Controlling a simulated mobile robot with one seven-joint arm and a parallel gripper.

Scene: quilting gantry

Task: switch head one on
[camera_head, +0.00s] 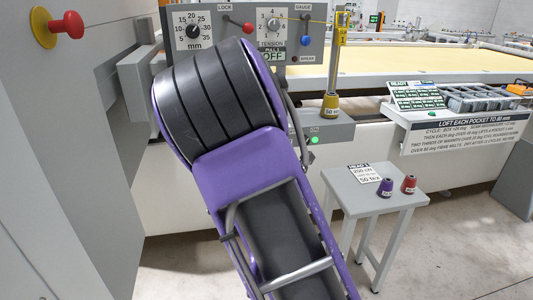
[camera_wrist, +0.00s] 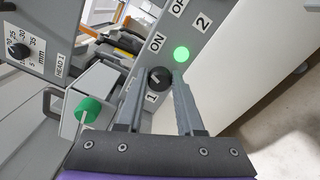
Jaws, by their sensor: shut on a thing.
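In the wrist view, a black rotary knob (camera_wrist: 159,80) sits on a grey panel with the labels "1", "ON", "OFF" and "2" around it. The pale mark on the knob is small, and its exact direction is hard to tell. My gripper (camera_wrist: 161,76) is shut on this knob, one finger on each side. A green lamp (camera_wrist: 181,54) glows beside the knob; it also shows lit in the head view (camera_head: 315,140). In the head view my purple arm hides the gripper and knob. A panel (camera_wrist: 28,38) marked "HEAD 1" with a mm dial stands at the left.
A green knob (camera_wrist: 88,109) on a grey box lies left of my fingers. In the head view, a panel (camera_head: 313,52) carries dials and levers. A thread cone (camera_head: 330,106) stands on a ledge. A stool (camera_head: 360,204) holds two spools. A red button (camera_head: 68,25) is at the upper left.

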